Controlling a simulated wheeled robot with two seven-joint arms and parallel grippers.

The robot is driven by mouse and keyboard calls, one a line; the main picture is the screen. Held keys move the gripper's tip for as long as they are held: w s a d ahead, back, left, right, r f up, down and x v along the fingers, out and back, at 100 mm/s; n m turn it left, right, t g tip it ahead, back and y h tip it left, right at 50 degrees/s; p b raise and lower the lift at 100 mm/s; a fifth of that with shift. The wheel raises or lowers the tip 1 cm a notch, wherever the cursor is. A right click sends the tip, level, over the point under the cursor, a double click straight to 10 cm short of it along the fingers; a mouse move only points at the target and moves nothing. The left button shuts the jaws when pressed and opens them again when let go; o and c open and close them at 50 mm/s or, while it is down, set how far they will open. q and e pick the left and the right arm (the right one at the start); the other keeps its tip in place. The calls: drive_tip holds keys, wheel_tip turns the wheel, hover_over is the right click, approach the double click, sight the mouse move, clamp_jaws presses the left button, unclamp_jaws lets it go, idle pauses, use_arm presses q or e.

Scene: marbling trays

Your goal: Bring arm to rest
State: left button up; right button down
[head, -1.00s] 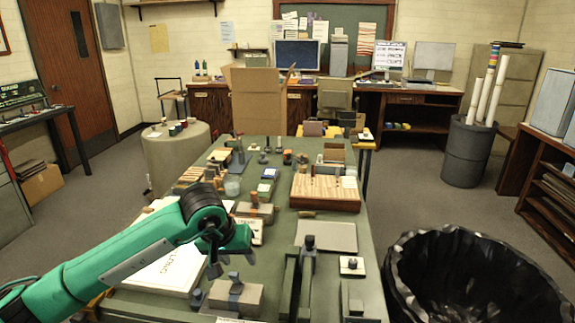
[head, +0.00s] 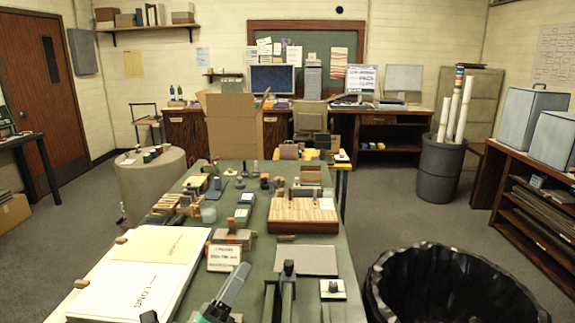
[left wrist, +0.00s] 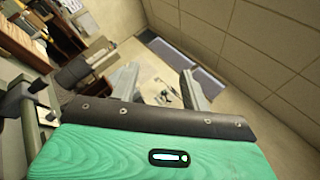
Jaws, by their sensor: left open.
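My left gripper (head: 228,290) shows at the bottom edge of the head view. A grey finger points up and to the right over the near part of the green table (head: 262,250), with a bit of green wrist below it. The rest of that arm is out of frame. In the left wrist view, the two grey fingers of the left gripper (left wrist: 160,88) stand apart with nothing between them. They show beyond the green wrist cover, against a tilted view of the room. My right gripper does not show.
A white board with papers (head: 135,283) lies left of the gripper, and a small lettered sign (head: 225,257) stands just beyond it. A grey plate (head: 306,260) and striped wooden block (head: 303,215) are to the right. A black-lined bin (head: 445,290) stands right of the table.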

use_arm(q)
drive_tip(key=s+a+f+n+g+y, duration=0.3)
drive_tip(key=a+f+n+y, duration=0.35)
drive_tip(key=f+n, duration=0.4)
drive_tip(key=s+a+f+n+g+y, duration=0.2)
drive_tip(key=a+f+n+g+y, duration=0.2)
drive_tip(key=a+f+n+y, duration=0.45)
drive_tip(key=s+d+f+n+g+h, duration=0.1)
drive_tip(key=s+f+n+g, duration=0.45)
drive_tip(key=s+f, duration=0.35)
drive_tip(key=s+f+n+g+h, duration=0.2)
drive_tip(key=s+f+n+g, duration=0.4)
drive_tip(key=s, duration=0.5)
wheel_tip(320, 180, down, 27)
drive_tip(key=p, duration=0.3)
drive_tip(key=s+a+f+m+g+p, duration=0.1)
drive_tip(key=s+a+f+p, duration=0.1)
drive_tip(key=s+f, duration=1.6)
drive_tip(key=shift+s+a, duration=0.6)
drive_tip(key=shift+s, duration=0.15)
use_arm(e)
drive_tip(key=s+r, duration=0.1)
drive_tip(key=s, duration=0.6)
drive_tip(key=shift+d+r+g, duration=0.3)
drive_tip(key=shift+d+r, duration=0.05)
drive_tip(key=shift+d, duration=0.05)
